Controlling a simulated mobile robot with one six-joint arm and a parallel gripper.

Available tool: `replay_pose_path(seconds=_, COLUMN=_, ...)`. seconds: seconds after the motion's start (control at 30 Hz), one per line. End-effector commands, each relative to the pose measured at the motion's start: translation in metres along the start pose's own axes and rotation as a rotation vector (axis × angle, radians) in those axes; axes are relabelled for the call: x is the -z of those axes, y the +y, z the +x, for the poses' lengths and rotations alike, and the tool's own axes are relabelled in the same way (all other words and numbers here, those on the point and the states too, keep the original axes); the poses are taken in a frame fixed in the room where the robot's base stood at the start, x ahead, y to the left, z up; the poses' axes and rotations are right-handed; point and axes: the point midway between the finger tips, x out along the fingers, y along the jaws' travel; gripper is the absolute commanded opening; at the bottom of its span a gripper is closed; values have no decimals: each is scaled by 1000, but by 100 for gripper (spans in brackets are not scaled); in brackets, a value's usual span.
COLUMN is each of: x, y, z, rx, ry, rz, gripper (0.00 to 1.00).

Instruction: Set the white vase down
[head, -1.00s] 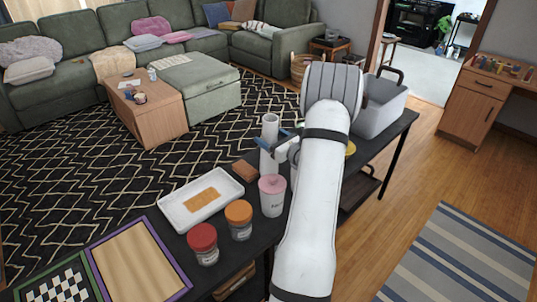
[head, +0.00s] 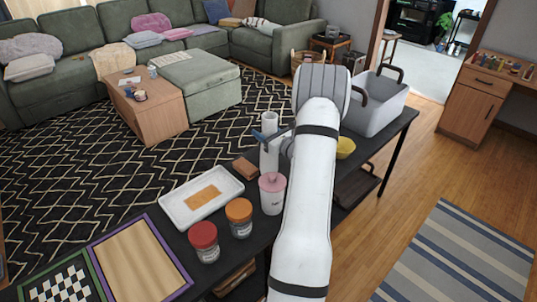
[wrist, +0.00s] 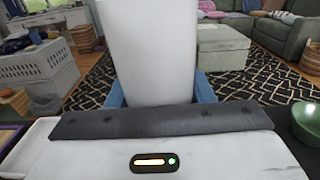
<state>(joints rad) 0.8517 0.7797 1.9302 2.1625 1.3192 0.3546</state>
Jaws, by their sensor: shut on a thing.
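The white vase (head: 269,155) is a tall, upright cylinder at the far side of the dark table, behind the pink-lidded canister (head: 271,194). My gripper (head: 268,137) is shut on the vase, with a blue finger showing at its left. In the wrist view the vase (wrist: 150,50) fills the upper middle, between the blue fingers of my gripper (wrist: 160,92). The vase's base is hidden behind the canister and my arm, so I cannot tell whether it touches the table (head: 225,228).
Left of the canister are a brown block (head: 245,168), a white tray (head: 178,212), an orange-lidded jar (head: 239,218) and a red-lidded jar (head: 204,242). A green bowl (wrist: 307,122) shows in the wrist view.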

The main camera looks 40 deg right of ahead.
Motion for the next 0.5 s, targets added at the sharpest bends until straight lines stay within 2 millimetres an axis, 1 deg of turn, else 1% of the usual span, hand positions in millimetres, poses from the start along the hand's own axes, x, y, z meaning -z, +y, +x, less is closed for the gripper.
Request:
replay_pose_path(seconds=0.03, x=0, y=0, z=0, rx=0, ry=0, rz=0, gripper=28)
replay_pose_path(seconds=0.07, x=0, y=0, z=0, rx=0, ry=0, rz=0, gripper=26)
replay_pose_path(seconds=0.37, x=0, y=0, z=0, rx=1, ry=0, rz=0, gripper=1)
replay_pose_path(seconds=0.5, x=0, y=-1, z=-1, rx=1, ry=0, rz=0, gripper=0)
